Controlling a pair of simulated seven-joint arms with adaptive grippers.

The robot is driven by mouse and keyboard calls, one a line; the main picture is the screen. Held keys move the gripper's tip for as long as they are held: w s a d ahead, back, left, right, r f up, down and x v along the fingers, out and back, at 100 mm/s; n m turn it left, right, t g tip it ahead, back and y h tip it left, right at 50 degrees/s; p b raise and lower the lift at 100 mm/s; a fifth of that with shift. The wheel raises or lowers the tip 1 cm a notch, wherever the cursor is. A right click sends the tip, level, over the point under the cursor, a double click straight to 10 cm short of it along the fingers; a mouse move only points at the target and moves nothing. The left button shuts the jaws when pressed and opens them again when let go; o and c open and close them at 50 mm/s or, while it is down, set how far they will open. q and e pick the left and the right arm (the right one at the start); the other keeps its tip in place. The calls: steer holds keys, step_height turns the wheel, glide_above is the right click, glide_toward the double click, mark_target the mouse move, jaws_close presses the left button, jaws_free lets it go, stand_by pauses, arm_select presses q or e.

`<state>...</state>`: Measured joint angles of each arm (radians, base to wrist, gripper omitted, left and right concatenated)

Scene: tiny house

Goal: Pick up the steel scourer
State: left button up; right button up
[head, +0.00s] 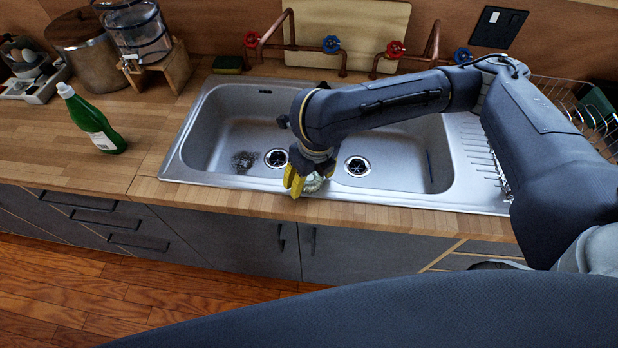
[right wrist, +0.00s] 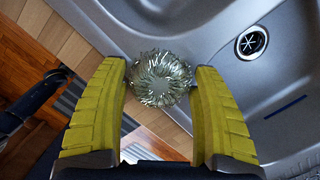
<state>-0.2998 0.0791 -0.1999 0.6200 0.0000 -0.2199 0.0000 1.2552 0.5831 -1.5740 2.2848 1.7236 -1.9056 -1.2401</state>
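The steel scourer (right wrist: 161,78) is a round, shiny ball of crinkled metal strands in the right wrist view. It shows small and pale in the head view (head: 313,184), partly hidden by my gripper, at the front edge of the sink (head: 215,105). My right gripper (head: 299,181) has yellow fingers and points down at the scourer. In the right wrist view its fingers (right wrist: 160,65) are spread on either side of the scourer, with a slight gap at the left finger. Contact at the right finger is unclear. My left gripper is not in view.
A dark tangled thing (head: 243,160) lies in the left basin. A green bottle (head: 92,122) stands on the left counter. Copper pipes with red and blue taps (head: 331,44) run behind the sink. A wire dish rack (head: 575,105) is at the right.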

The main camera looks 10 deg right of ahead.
steer(key=c, duration=0.4)
steer(key=shift+r, duration=0.7)
steer(key=c, duration=0.4)
step_height(320, 180, up, 19)
steer(key=shift+f, duration=0.2)
steer(key=shift+c, duration=0.2)
